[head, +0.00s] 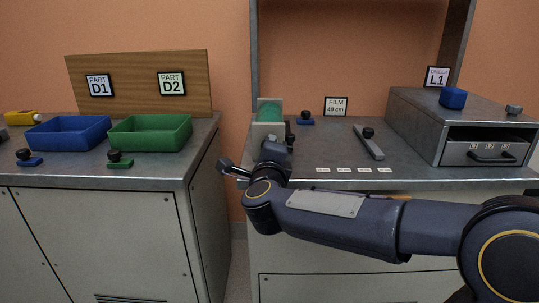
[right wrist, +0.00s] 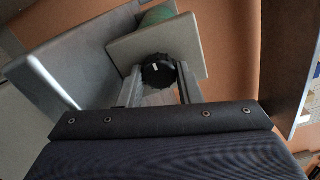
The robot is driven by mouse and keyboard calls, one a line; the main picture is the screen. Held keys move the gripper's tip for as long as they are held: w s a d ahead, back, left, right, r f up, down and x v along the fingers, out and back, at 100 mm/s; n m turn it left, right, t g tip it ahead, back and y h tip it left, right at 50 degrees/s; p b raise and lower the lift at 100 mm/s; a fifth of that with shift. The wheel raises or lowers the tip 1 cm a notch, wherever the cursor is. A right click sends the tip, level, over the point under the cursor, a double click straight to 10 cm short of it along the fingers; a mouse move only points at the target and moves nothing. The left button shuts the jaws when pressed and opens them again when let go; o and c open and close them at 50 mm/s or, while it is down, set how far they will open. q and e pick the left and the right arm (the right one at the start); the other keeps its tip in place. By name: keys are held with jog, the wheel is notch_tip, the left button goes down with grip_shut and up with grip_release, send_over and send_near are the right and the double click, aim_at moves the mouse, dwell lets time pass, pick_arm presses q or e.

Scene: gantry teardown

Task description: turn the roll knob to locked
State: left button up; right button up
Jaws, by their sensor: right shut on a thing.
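The roll knob (right wrist: 158,74) is a black, ridged round knob with a small white mark on its face, in front of a grey plate. In the right wrist view it sits between the two fingers of my right gripper (right wrist: 160,78), which is shut on it. The green roll (head: 269,111) stands in its grey holder (head: 266,130) at the left end of the right bench, and its edge shows behind the plate in the wrist view. In the head view my right wrist hides much of the holder's front. I see no locked marking. My left gripper is not in view.
A film sign (head: 336,106), a blue-based black knob (head: 306,118) and a bar with a black knob (head: 369,143) are behind and right of the holder. A drawer cabinet (head: 420,120) stands at right. Blue (head: 66,146) and green (head: 148,148) trays sit on the left bench, across a gap.

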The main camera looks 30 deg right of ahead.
dwell(0.4)
jog(key=o, duration=1)
jog(key=shift+c, duration=0.2)
jog(key=p+v, duration=0.2)
jog(key=v, duration=0.5)
jog(key=shift+s+a, duration=0.2)
jog(key=shift+s, duration=0.15)
